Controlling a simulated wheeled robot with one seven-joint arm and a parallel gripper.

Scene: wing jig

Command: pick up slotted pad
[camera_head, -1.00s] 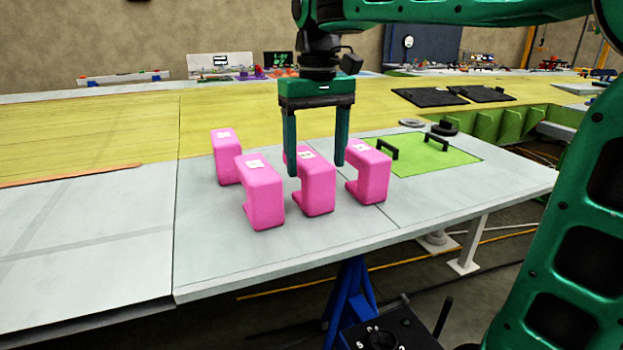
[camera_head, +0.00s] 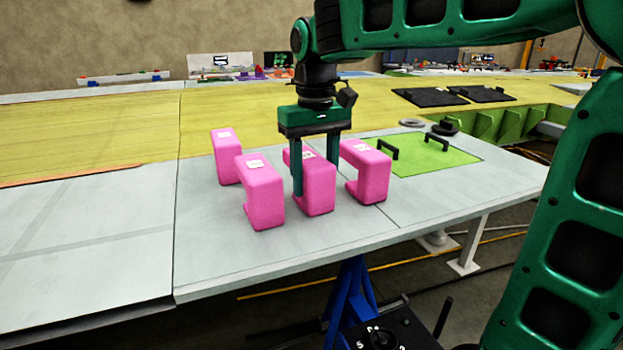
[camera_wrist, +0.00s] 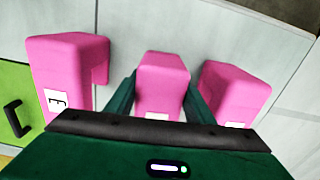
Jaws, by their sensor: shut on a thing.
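Several pink slotted pads with white labels stand upright on the light grey table. My gripper (camera_head: 314,178) is down around the middle pad (camera_head: 318,190), one finger on each side, shut on it. The pad still stands at table level. In the wrist view the same pad (camera_wrist: 162,82) sits between my two green fingers (camera_wrist: 160,98). Another pad (camera_head: 262,195) stands to its left, one (camera_head: 370,175) close to its right, and one (camera_head: 226,158) behind to the left. My gripper body hides part of the held pad's label in the wrist view.
A green panel (camera_head: 415,160) with black handles lies to the right of the pads. Black plates (camera_head: 430,97) lie further back on the yellow surface. The grey table's front left (camera_head: 225,260) is clear. The neighbouring pads stand close to my fingers.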

